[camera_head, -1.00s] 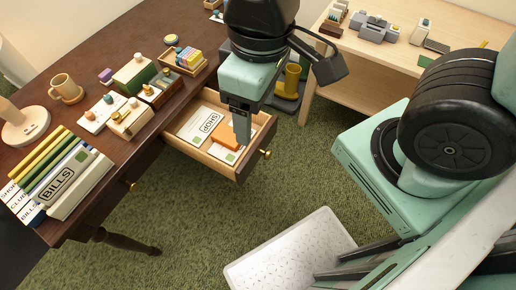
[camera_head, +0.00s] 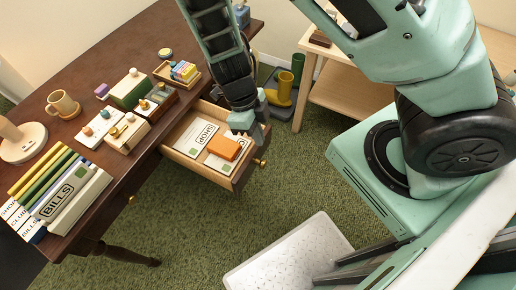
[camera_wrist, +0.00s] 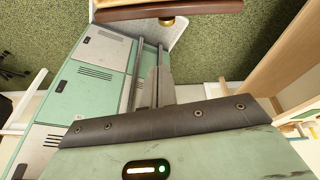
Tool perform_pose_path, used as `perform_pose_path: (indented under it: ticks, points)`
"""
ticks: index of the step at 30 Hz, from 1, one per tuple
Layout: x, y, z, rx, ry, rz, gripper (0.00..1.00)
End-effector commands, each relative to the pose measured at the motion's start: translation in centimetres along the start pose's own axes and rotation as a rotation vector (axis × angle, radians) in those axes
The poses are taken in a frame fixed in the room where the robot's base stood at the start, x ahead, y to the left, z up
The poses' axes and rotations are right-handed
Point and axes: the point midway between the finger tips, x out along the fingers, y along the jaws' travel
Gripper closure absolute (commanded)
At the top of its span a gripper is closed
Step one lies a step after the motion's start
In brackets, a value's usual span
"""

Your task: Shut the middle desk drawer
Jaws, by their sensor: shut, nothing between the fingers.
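The open desk drawer (camera_head: 207,173) sticks out from the dark wooden desk (camera_head: 120,60) over the carpet. It holds white papers, one reading SHOP, and an orange block (camera_head: 224,148). A brass knob (camera_head: 261,163) sits on its front. My gripper (camera_head: 250,130) is at the drawer's far front corner, pointing down; its fingertips are largely hidden and contact cannot be told. It is shut and empty. In the wrist view, the drawer front (camera_wrist: 185,11) and its knob (camera_wrist: 167,21) show at the top edge.
A second brass knob (camera_head: 131,199) shows on the closed desk front. Desk items include a BILLS box (camera_head: 72,203), a mug (camera_head: 62,104) and small boxes. A pale shelf table (camera_head: 345,95) and yellow boots (camera_head: 282,90) stand behind. Carpet is clear before the drawer.

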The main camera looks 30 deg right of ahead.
Motion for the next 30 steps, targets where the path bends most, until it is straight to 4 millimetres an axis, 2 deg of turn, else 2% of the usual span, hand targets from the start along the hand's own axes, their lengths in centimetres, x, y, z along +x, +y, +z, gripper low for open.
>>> perform_pose_path:
  ticks: [3, 8, 18, 24, 25, 30]
  points:
    - [0.7, -1.1, -0.1, 0.124, 0.011, -0.028, 1.00]
    - [1.9, -1.4, -0.1, 0.160, 0.013, -0.034, 1.00]
    - [8.1, -1.6, -0.2, 0.158, 0.014, -0.030, 1.00]
    - [11.1, -1.6, -0.1, 0.155, 0.012, -0.030, 1.00]
    - [10.4, -1.7, 0.5, 0.150, 0.009, -0.034, 1.00]
    - [9.7, -2.0, 2.5, 0.151, 0.008, -0.034, 1.00]
